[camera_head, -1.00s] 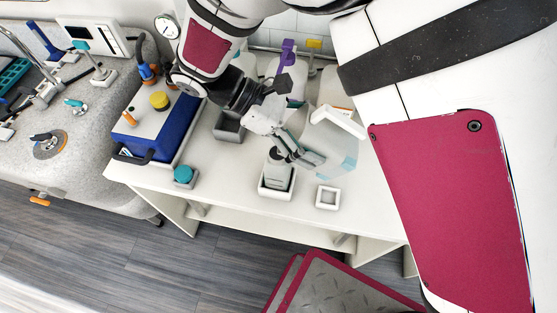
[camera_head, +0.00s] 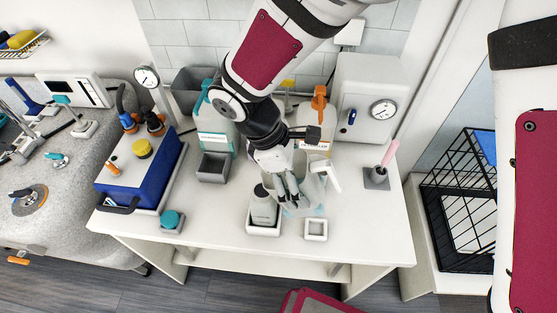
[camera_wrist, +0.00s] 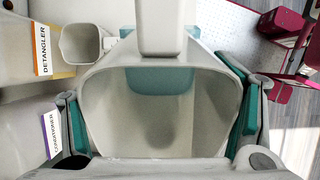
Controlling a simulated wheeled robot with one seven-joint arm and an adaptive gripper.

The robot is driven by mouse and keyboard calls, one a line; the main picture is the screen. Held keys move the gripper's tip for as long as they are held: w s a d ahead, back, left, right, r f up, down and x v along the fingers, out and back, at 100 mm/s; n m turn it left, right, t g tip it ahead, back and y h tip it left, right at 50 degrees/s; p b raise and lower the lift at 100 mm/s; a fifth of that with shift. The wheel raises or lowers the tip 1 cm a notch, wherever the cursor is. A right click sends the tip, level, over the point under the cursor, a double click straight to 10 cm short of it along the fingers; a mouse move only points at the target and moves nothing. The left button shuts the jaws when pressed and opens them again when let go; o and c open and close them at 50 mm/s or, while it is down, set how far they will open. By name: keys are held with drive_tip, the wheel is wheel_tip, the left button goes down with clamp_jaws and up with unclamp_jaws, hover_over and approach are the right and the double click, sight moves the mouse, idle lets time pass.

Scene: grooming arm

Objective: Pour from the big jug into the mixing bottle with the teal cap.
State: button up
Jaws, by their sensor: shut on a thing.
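My gripper (camera_head: 288,190) is shut on the big jug (camera_head: 302,203), a pale, see-through vessel with a white handle (camera_head: 328,172) on its right. In the wrist view the jug's wide mouth (camera_wrist: 160,130) faces the camera between my teal-padded fingers, with a teal patch inside. The mixing bottle (camera_head: 263,210), pale grey with a dark top, stands upright in a white square tray (camera_head: 263,231), close left of the jug. Its mouth is partly behind my gripper. The teal cap (camera_head: 171,218) sits apart on a small grey block. No stream is visible.
An empty white square holder (camera_head: 316,230) stands right of the bottle. A grey bin (camera_head: 213,167) and a blue box (camera_head: 150,180) lie left. Labelled dispensers stand behind, including the detangler (camera_wrist: 42,50). A pink-handled brush (camera_head: 388,153) stands right. The front right tabletop is clear.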

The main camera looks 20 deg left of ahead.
sight(314, 176)
drive_tip(key=shift+f, duration=0.1)
drive_tip(key=shift+a+f+g+y, duration=0.1)
drive_tip(key=shift+f+g+y, duration=0.2)
drive_tip(key=shift+y, duration=0.7)
drive_tip(key=shift+s+a+f+g+y, duration=0.1)
drive_tip(key=shift+a+f+g+y, duration=0.25)
drive_tip(key=shift+y, duration=0.75)
drive_tip(key=shift+s+a, duration=0.1)
drive_tip(key=shift+a, duration=0.1)
drive_tip(key=shift+y, duration=0.3)
drive_tip(key=shift+s+a, duration=0.15)
drive_tip(key=shift+a, duration=0.2)
drive_tip(key=shift+w+d+r+p, duration=0.25)
drive_tip(key=shift+d+r+p, duration=0.2)
drive_tip(key=shift+d, duration=0.4)
drive_tip(key=shift+w+d+r+p, duration=0.3)
drive_tip(key=shift+d+r, duration=0.2)
drive_tip(key=shift+d, duration=0.35)
drive_tip(key=shift+w+d+r+p, duration=0.25)
drive_tip(key=shift+d+r+p, duration=0.2)
drive_tip(key=shift+d, duration=0.4)
